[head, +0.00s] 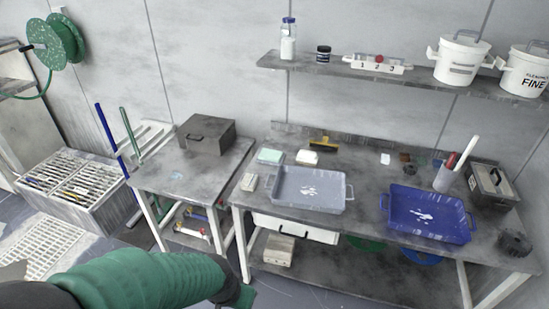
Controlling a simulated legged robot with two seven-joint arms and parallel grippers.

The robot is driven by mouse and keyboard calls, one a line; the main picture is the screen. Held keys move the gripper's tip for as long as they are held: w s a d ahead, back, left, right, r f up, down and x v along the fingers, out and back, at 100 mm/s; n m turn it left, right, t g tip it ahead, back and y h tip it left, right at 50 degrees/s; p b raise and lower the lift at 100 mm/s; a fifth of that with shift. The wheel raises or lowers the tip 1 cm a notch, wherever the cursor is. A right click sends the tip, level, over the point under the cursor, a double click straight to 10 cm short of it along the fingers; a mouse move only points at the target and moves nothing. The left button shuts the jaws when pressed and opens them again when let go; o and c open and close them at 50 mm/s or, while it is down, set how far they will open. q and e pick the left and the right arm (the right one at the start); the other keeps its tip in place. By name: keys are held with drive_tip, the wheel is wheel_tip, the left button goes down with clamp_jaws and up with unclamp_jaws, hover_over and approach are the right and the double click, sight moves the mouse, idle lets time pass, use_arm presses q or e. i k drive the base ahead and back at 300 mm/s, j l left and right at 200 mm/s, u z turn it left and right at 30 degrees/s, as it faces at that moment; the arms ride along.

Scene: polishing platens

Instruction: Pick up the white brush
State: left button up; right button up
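I cannot tell for sure which thing is the white brush. A small off-white block (249,182) lies at the left end of the long table, left of the grey tray. A white block (307,157) lies behind that tray. A white stick (465,153) and a red one stand in a grey cup (444,179) on the right. My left arm, in a green sleeve, crosses the lower left. Its dark end (238,294) is low, in front of the table and apart from these things; its fingers cannot be made out. My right gripper is out of view.
The long table holds a grey tray (312,199), a blue tray (404,228), a yellow-and-black tool (324,143) and a dark box (493,185). A shelf (400,80) with buckets hangs above. A side table (180,176) with a closed box stands left.

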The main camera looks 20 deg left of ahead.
sight(305, 157)
drive_tip(key=i+z, duration=0.15)
drive_tip(key=i, duration=0.4)
drive_tip(key=i+j+z, duration=0.15)
drive_tip(key=i, duration=0.4)
drive_tip(key=i+j+z, duration=0.15)
drive_tip(key=i, duration=0.4)
